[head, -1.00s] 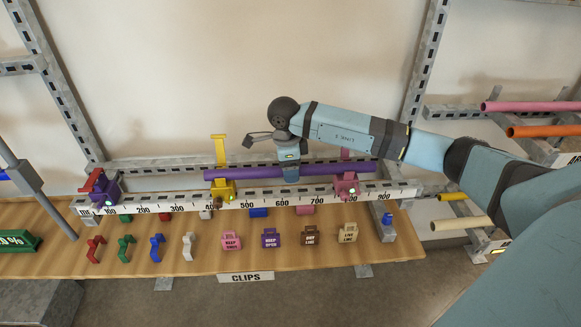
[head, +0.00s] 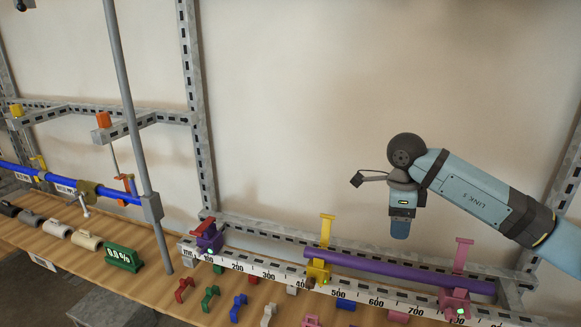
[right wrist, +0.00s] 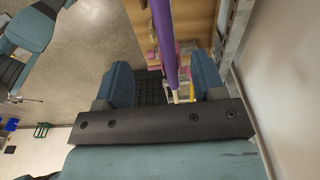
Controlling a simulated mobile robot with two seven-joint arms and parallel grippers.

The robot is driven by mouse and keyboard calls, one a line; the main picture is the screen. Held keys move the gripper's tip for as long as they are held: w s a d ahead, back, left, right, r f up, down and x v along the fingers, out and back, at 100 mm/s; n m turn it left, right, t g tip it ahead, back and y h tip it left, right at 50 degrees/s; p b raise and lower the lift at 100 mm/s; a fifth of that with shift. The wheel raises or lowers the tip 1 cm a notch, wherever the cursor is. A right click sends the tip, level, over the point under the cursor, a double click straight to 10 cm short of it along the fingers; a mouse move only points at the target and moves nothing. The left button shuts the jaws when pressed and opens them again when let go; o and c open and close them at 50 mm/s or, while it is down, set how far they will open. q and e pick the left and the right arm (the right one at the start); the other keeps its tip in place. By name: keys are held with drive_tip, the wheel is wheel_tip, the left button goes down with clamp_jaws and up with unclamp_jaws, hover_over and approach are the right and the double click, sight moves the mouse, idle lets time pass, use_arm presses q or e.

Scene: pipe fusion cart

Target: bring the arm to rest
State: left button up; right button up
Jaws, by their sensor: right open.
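My right gripper (head: 400,230) hangs with its fingers down, above and apart from the purple pipe (head: 385,270). In the right wrist view its two blue fingers (right wrist: 163,85) are spread, and the pipe (right wrist: 164,40) shows beyond the gap between them. The pipe lies along the ruler rail (head: 345,292), at the yellow clamp (head: 318,272) and the pink clamp (head: 455,302). My right arm reaches in from the right. My left gripper is not seen.
A purple clamp with a red top (head: 208,236) sits at the rail's left end. Several coloured clips lie on the wooden shelf in front. A grey upright pole (head: 130,100) and a blue pipe (head: 70,186) stand to the left. The air around the gripper is clear.

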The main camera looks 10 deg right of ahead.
drive_tip(key=s+a+f+g+y+p, duration=0.1)
drive_tip(key=s+a+f+y, duration=0.2)
drive_tip(key=a, duration=0.4)
drive_tip(key=s+a+f+g+y+p, duration=0.15)
drive_tip(key=a+f+y, duration=0.25)
drive_tip(key=a, duration=0.4)
drive_tip(key=s+a+r+m+t+y+p, duration=0.1)
drive_tip(key=s+a+m+t+y, duration=0.2)
drive_tip(key=a+m+y, duration=0.35)
drive_tip(key=s+a+r+m+t+y+p, duration=0.1)
drive_tip(key=s+a+m+t+y, duration=0.35)
drive_tip(key=a+y, duration=0.2)
drive_tip(key=s+d+f+m+t+h+p, duration=0.1)
drive_tip(key=d+f+m+t+h, duration=0.35)
drive_tip(key=m, duration=0.75)
drive_tip(key=d+f+m+t+h+p, duration=0.15)
drive_tip(key=f+m+t+h, duration=0.3)
drive_tip(key=m+t, duration=0.5)
drive_tip(key=s+d+f+m+g+h, duration=0.2)
drive_tip(key=s+f+m+g+h, duration=0.1)
drive_tip(key=s+f+m, duration=0.3)
drive_tip(key=s+d+f+m+g+h+p, duration=0.1)
drive_tip(key=s+d+f+m+g+h, duration=0.2)
drive_tip(key=s+f+m, duration=0.3)
drive_tip(key=shift+s+f+g+h, duration=0.5)
drive_tip(key=shift+s+g+h, duration=0.1)
drive_tip(key=shift+s+g, duration=0.3)
drive_tip(key=shift+c, duration=0.4)
